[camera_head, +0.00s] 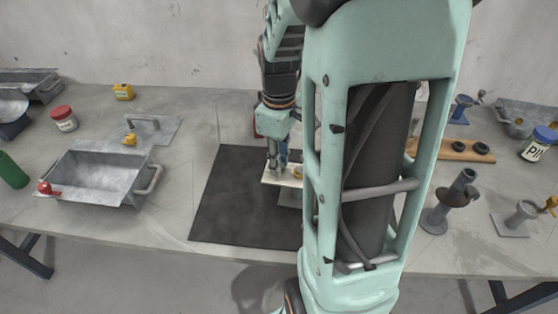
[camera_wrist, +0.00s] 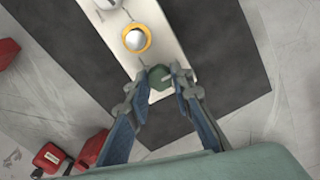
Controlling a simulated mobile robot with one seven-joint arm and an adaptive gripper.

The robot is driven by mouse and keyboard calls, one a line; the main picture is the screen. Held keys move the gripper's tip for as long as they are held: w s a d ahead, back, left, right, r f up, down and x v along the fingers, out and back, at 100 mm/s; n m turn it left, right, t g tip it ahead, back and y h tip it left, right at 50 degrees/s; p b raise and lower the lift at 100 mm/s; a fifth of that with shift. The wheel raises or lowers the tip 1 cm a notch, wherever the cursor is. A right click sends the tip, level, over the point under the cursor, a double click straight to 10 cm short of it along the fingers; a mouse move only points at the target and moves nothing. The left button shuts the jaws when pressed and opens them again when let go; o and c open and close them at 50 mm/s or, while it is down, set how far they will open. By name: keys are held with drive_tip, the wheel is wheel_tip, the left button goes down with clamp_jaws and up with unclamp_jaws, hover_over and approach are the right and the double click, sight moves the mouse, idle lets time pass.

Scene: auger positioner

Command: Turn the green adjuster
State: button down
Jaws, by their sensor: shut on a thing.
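The green adjuster (camera_wrist: 158,76) is a small dark green knob near the end of a pale plate (camera_wrist: 165,35) in the wrist view. My gripper (camera_wrist: 160,84) is shut on the green adjuster, with one fingertip on each side of it. A silver dome with an orange-yellow ring (camera_wrist: 136,39) sits further along the plate, and a grey-white part shows at the picture's top edge. In the head view my gripper (camera_head: 278,172) reaches down to the pale plate (camera_head: 270,181). My arm hides much of the plate there, and the adjuster cannot be made out.
A dark mat (camera_head: 225,205) lies under the plate. A metal tray (camera_head: 95,180) stands to the left, with red and yellow containers behind it. Grey fixtures (camera_head: 450,205) stand to the right. Red objects (camera_wrist: 50,157) lie at the wrist view's lower left.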

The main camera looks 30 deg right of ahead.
idle(0.4)
drive_tip(key=c, duration=1.7)
unclamp_jaws()
wheel_tip(320, 180, up, 12)
drive_tip(key=shift+r, duration=0.1)
